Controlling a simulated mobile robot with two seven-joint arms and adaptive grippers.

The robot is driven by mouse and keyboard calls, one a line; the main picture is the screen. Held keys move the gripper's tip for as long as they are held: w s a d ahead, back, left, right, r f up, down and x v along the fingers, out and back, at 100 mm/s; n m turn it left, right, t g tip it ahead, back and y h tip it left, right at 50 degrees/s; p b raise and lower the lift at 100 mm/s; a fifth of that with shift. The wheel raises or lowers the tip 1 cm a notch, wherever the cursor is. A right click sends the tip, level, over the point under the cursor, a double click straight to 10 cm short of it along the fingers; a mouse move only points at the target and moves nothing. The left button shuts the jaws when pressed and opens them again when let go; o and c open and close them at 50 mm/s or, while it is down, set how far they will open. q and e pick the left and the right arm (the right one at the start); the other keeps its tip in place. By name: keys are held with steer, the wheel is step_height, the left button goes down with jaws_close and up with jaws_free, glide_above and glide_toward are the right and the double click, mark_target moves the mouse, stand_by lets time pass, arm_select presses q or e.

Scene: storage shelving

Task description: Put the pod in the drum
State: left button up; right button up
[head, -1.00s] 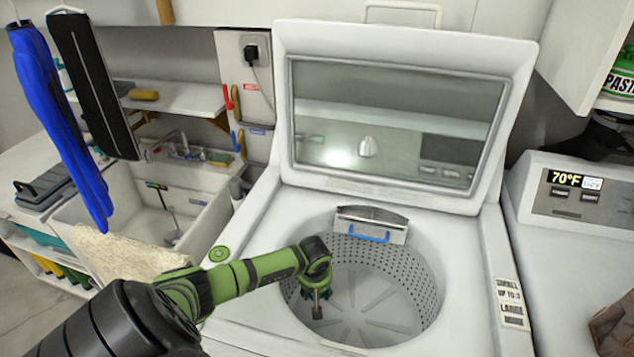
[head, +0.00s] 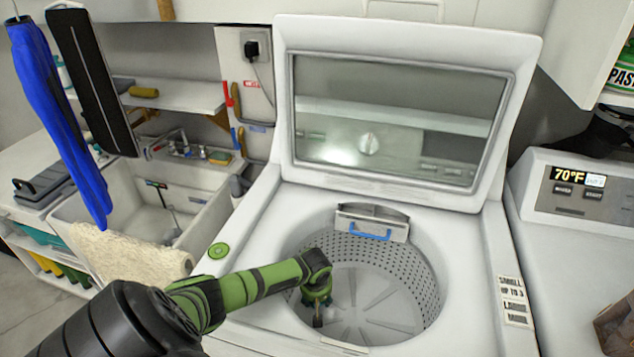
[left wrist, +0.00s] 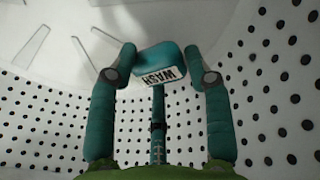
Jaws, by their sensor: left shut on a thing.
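The drum (head: 405,275) is the open, perforated tub of a top-loading washer, with its lid raised. My left gripper (head: 318,310) reaches down inside the drum at its left side. In the left wrist view, my left gripper (left wrist: 161,72) is shut on the pod (left wrist: 160,62), a teal block with a white label reading "WASH". The pod is held between the two fingertips, with the perforated wall and pale ribbed floor behind it. The pod cannot be made out clearly in the head view. My right gripper is not in view.
A dispenser with a blue handle (head: 370,232) sits at the drum's back rim. The raised lid (head: 400,120) stands behind. A sink (head: 185,205) with a cream towel (head: 130,258) is farther left. Another machine (head: 580,235) stands right.

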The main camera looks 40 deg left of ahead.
arm_select(q)
steer(key=o, duration=0.9)
steer(key=shift+f, duration=0.1)
steer(key=shift+r+p, duration=0.7)
steer(key=shift+p, duration=0.1)
steer(key=shift+r, duration=0.4)
steer(key=v, duration=1.1)
steer(key=shift+s, duration=0.1)
